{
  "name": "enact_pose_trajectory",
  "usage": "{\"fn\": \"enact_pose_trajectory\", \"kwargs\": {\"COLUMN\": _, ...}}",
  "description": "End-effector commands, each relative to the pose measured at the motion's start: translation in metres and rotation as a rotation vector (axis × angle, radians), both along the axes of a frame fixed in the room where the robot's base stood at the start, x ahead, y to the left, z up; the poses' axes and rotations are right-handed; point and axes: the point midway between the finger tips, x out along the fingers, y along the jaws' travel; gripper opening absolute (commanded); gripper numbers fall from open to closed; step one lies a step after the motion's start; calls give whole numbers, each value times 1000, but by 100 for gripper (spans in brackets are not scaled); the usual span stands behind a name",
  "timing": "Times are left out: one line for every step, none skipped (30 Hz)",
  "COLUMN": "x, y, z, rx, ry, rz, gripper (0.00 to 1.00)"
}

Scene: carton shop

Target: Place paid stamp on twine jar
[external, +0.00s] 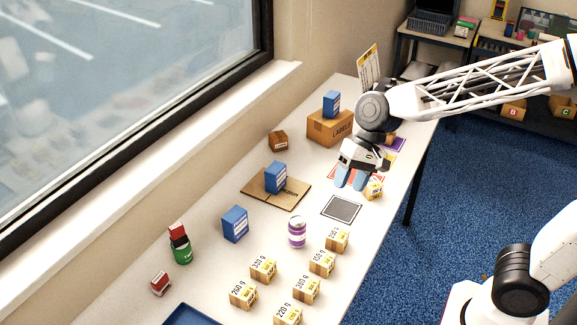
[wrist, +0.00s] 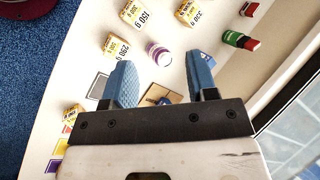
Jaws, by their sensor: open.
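My gripper (external: 350,180) is open and empty, with blue fingers above the far half of the table; its spread fingers also show in the wrist view (wrist: 160,75). A small red block with a white label (external: 160,283) lies near the table's left edge; its print is too small to read, so I cannot tell if it is the paid stamp. Beside it stands a green cylinder (external: 182,251) with a black band and a red piece on top, seen in the wrist view (wrist: 236,38). A purple and white jar (external: 297,232) stands mid-table. Which one holds twine is unclear.
Several weight-marked cartons (external: 263,268) stand along the front. A blue box (external: 236,224) is near the window; another (external: 275,178) stands on a flat cardboard sheet (external: 296,201). A dark square pad (external: 341,208) is bare. A blue tray (external: 187,316) is at the bottom edge.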

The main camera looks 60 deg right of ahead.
Motion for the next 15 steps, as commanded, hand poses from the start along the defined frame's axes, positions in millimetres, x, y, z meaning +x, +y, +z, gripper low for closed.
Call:
{"fn": "enact_pose_trajectory", "kwargs": {"x": -16, "y": -7, "z": 3, "rx": -35, "ry": -23, "rz": 33, "gripper": 53}}
{"fn": "enact_pose_trajectory", "kwargs": {"x": -24, "y": -10, "z": 3, "rx": -58, "ry": -35, "rz": 55, "gripper": 53}}
{"fn": "enact_pose_trajectory", "kwargs": {"x": -36, "y": -16, "z": 4, "rx": -88, "ry": -50, "rz": 84, "gripper": 53}}
{"fn": "enact_pose_trajectory", "kwargs": {"x": -44, "y": -20, "z": 4, "rx": -110, "ry": -62, "rz": 106, "gripper": 53}}
{"fn": "enact_pose_trajectory", "kwargs": {"x": -52, "y": -23, "z": 4, "rx": -132, "ry": -74, "rz": 127, "gripper": 53}}
{"fn": "enact_pose_trajectory", "kwargs": {"x": -63, "y": -29, "z": 5, "rx": -163, "ry": -89, "rz": 155, "gripper": 53}}
{"fn": "enact_pose_trajectory", "kwargs": {"x": -72, "y": -32, "z": 5, "rx": -185, "ry": -99, "rz": 177, "gripper": 53}}
{"fn": "enact_pose_trajectory", "kwargs": {"x": -80, "y": -36, "z": 4, "rx": -208, "ry": -109, "rz": 198, "gripper": 53}}
{"fn": "enact_pose_trajectory", "kwargs": {"x": -91, "y": -42, "z": 4, "rx": -239, "ry": -123, "rz": 228, "gripper": 53}}
{"fn": "enact_pose_trajectory", "kwargs": {"x": -99, "y": -46, "z": 4, "rx": -263, "ry": -132, "rz": 249, "gripper": 53}}
{"fn": "enact_pose_trajectory", "kwargs": {"x": -107, "y": -50, "z": 4, "rx": -286, "ry": -143, "rz": 270, "gripper": 53}}
{"fn": "enact_pose_trajectory", "kwargs": {"x": -117, "y": -55, "z": 3, "rx": -317, "ry": -154, "rz": 299, "gripper": 53}}
{"fn": "enact_pose_trajectory", "kwargs": {"x": -125, "y": -59, "z": 3, "rx": -340, "ry": -164, "rz": 320, "gripper": 53}}
{"fn": "enact_pose_trajectory", "kwargs": {"x": -133, "y": -63, "z": 1, "rx": -364, "ry": -172, "rz": 342, "gripper": 53}}
{"fn": "enact_pose_trajectory", "kwargs": {"x": -143, "y": -68, "z": 1, "rx": -394, "ry": -183, "rz": 368, "gripper": 53}}
